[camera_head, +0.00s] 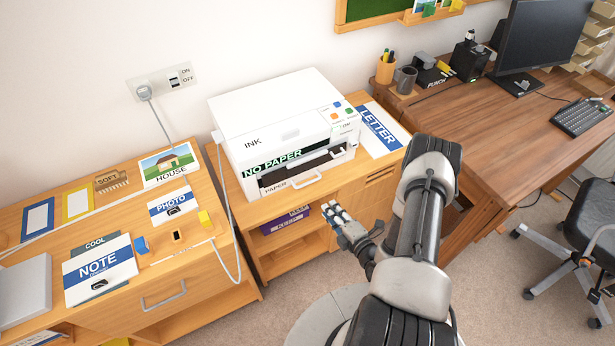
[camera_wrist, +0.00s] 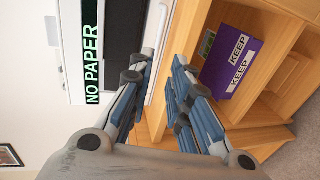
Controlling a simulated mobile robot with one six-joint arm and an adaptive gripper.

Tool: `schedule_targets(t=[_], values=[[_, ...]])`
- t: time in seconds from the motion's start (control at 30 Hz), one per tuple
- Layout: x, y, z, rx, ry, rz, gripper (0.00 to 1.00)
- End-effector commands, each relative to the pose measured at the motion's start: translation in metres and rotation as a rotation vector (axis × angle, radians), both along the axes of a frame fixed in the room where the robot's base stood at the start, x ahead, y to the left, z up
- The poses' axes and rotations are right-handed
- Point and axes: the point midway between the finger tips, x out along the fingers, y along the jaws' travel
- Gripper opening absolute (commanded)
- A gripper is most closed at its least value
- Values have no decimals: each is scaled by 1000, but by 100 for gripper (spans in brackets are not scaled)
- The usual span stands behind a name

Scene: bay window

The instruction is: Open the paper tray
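The paper tray (camera_head: 291,183) is the low white front panel of the white printer (camera_head: 285,105), with a PAPER label and a pale bar handle (camera_head: 308,180). A dark slot shows above it, and the tray front looks flush with the printer. The green NO PAPER display (camera_wrist: 92,50) shows in the wrist view. My gripper (camera_head: 335,212) is in front of the cabinet, below and to the right of the handle. In the wrist view my gripper (camera_wrist: 163,62) has its fingers apart with nothing between them. The handle (camera_wrist: 157,38) lies beyond the left fingertip, partly hidden by it.
The printer stands on a wooden cabinet with a purple KEEP box (camera_head: 285,221) on its open shelf. A LETTER sheet (camera_head: 382,128) lies to the printer's right. A white cable (camera_head: 229,215) hangs at its left. A desk (camera_head: 480,120) stands at right. Floor in front is clear.

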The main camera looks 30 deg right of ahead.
Motion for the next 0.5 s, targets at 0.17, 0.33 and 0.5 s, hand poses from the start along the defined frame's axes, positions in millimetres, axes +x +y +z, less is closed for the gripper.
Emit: schedule_targets(t=[0.17,0.33,0.5], values=[[-8,5,-4,-10,-39,-12,18],[12,6,-9,-15,-43,-7,18],[47,9,-17,-14,-43,-6,18]])
